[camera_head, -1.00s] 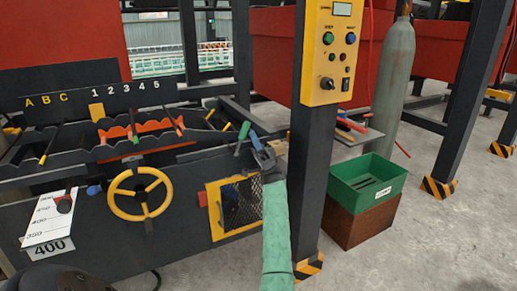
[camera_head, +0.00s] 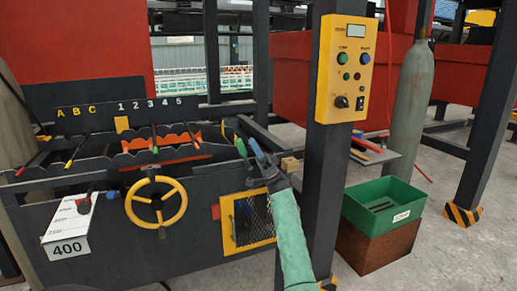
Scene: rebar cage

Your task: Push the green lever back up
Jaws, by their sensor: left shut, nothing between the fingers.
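The green lever (camera_head: 241,147) stands at the right end of the dark bench, its handle leaning a little to the left. A blue-handled lever (camera_head: 256,148) stands just right of it, also leaning left. My left gripper (camera_head: 266,170), at the end of a green-sleeved arm, is shut and empty. In the picture it is just below and right of the two levers, overlapping the blue lever's base. I cannot tell whether it touches either lever. The lower parts of both levers are hard to make out. My right gripper is not in view.
A yellow handwheel (camera_head: 156,202) and a yellow-framed mesh door (camera_head: 247,219) are on the bench front. A dark post with a yellow control panel (camera_head: 345,68) stands close on the right. A green bin (camera_head: 384,206) sits on a brown box beyond it.

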